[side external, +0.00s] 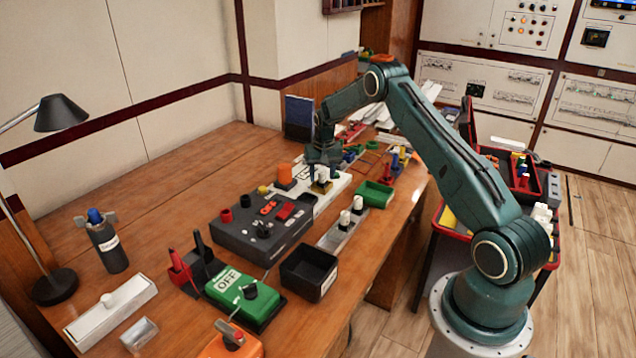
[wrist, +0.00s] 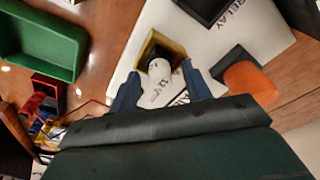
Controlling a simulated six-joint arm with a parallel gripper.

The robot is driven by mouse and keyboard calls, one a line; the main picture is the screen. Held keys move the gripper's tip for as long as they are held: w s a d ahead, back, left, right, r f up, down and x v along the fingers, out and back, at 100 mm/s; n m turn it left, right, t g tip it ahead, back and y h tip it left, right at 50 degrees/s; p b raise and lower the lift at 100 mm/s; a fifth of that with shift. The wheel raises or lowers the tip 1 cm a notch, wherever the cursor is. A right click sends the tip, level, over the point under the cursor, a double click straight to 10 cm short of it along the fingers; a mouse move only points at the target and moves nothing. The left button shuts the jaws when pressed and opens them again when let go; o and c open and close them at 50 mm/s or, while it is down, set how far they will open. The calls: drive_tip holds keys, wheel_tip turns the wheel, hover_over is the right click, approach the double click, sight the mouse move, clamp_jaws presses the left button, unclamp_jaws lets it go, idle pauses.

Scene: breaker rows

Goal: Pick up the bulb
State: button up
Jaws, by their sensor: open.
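The bulb (wrist: 160,75), a white cylinder with dark lettering and a dark round end, sits in a yellow square holder (wrist: 178,49) on a white board. In the wrist view my gripper (wrist: 160,83) is open, with one blue-grey finger on each side of the bulb. I cannot tell whether the fingers touch it. In the side view my gripper (side external: 323,157) is just above the bulb (side external: 321,172). The bulb's lower part is partly hidden in the holder.
The white board (side external: 333,188) carries an orange block (side external: 284,173) near the holder. A green tray (side external: 375,194) is close on the right. A grey strip (side external: 340,237) with white cylinders and a dark grey console (side external: 262,228) stand nearer the front. Bare wood shows at the back left.

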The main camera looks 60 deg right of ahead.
sight(322, 172)
idle(0.3)
clamp_jaws()
drive_tip(key=shift+r, duration=0.1)
wheel_tip(322, 172, up, 20)
idle(0.9)
idle(0.5)
